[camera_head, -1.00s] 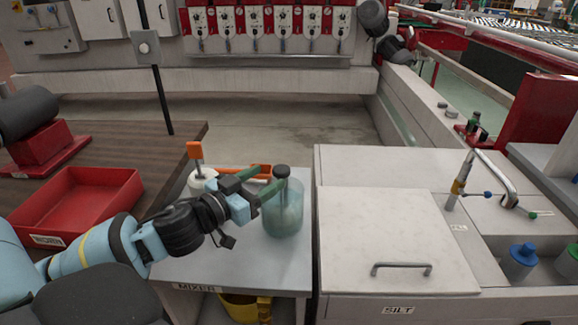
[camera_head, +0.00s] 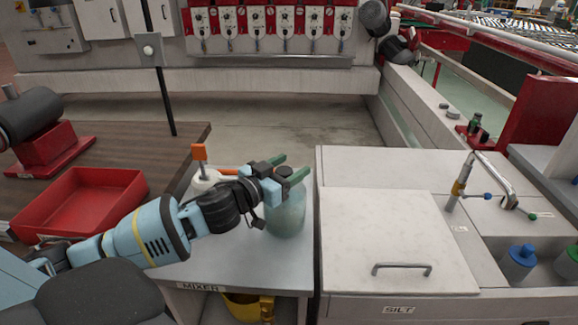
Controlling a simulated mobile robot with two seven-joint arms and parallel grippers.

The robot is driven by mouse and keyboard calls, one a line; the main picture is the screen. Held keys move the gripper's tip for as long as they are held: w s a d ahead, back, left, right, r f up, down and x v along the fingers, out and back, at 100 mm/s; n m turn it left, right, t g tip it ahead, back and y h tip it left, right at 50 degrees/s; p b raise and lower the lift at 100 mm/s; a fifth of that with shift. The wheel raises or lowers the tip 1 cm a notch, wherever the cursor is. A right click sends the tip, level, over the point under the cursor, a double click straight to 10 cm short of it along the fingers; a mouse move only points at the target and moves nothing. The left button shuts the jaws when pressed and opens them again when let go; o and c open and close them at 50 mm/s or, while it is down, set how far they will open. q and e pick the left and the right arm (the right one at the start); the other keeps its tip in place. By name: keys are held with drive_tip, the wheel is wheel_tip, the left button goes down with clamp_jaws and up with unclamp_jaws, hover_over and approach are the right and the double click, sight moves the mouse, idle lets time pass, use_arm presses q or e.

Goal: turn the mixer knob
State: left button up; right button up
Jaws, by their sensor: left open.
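The mixer is a bluish translucent jar (camera_head: 286,215) on a small grey table (camera_head: 235,260) labelled MIXER. Its dark round knob (camera_head: 284,171) sits on top. My left gripper (camera_head: 290,168) reaches in from the left with its green fingertips apart, one behind the knob and one in front of it. The fingers are open around the knob; I cannot tell whether either touches it. The gripper hides part of the jar's upper left side. My right gripper is not in view.
A red tray (camera_head: 78,203) lies on the wooden table at left. The SILT cabinet (camera_head: 385,240), with a lid handle and a tap (camera_head: 463,172), stands close to the right of the jar.

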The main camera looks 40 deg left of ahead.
use_arm(q)
drive_tip(key=shift+w, duration=0.2)
drive_tip(key=shift+c, duration=0.5)
drive_tip(key=c, duration=0.9)
drive_tip(key=shift+d+r+m+g+h+p, duration=0.15)
drive_tip(key=shift+m+g+h+p, duration=0.2)
drive_tip(key=shift+m+h, duration=0.6)
drive_tip(key=shift+d+m+g+h+p, duration=0.1)
drive_tip(key=shift+m+g+h+p, duration=0.35)
drive_tip(key=shift+h, duration=0.9)
drive_tip(key=shift+s+d+m+h, duration=0.1)
drive_tip(key=shift+m+h, duration=0.6)
drive_tip(key=shift+g+h, duration=0.4)
drive_tip(key=shift+g, duration=0.1)
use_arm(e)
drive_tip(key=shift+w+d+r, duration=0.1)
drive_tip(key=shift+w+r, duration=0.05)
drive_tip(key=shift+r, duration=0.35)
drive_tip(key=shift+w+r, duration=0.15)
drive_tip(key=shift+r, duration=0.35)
use_arm(q)
drive_tip(key=o, duration=1)
drive_tip(key=shift+d+m, duration=0.1)
drive_tip(key=shift+m, duration=0.2)
drive_tip(key=shift+c, duration=0.2)
drive_tip(key=shift+o, duration=0.2)
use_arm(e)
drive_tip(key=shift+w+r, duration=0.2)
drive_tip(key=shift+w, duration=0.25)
